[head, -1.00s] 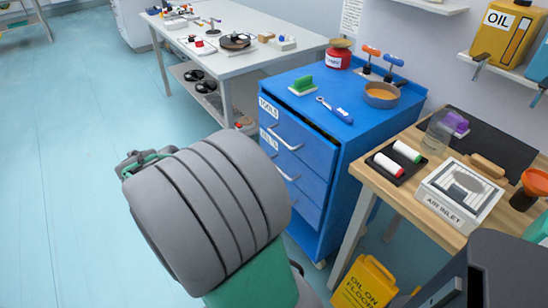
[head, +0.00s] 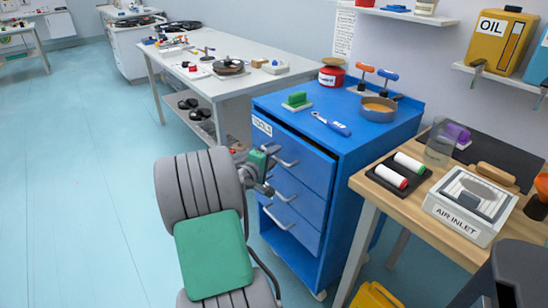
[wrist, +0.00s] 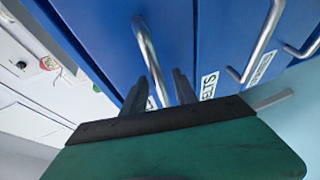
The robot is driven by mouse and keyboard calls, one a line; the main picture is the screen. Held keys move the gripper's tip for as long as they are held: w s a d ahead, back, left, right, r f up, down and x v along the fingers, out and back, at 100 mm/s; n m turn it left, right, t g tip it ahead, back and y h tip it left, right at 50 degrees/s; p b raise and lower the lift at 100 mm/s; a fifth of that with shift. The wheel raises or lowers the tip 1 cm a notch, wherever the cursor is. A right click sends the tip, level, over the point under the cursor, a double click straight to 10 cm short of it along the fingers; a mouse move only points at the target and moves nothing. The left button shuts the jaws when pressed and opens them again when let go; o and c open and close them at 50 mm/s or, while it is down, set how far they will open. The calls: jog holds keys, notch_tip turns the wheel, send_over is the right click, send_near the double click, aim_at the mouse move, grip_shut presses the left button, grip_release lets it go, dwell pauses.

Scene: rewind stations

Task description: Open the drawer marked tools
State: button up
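The blue drawer cabinet (head: 345,205) stands in the middle of the head view. The top drawer's metal handle (head: 288,162) is beside my gripper (head: 270,160), which partly hides the drawer's left side. In the wrist view my gripper (wrist: 158,90) has its two fingers apart, and the nearest handle (wrist: 148,52) runs into the gap between them. I cannot tell if they touch it. The drawer below it carries a partly readable label (wrist: 209,84).
Lower handles (wrist: 262,40) are close to the right of my fingers. A green brush (head: 297,100), a blue-handled tool (head: 332,124) and a pan (head: 377,108) lie on the cabinet. A wooden table (head: 405,200) stands close on the right. The floor (head: 75,190) on the left is clear.

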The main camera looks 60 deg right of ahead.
jog(key=shift+c, duration=0.3)
grip_shut()
dwell(1.0)
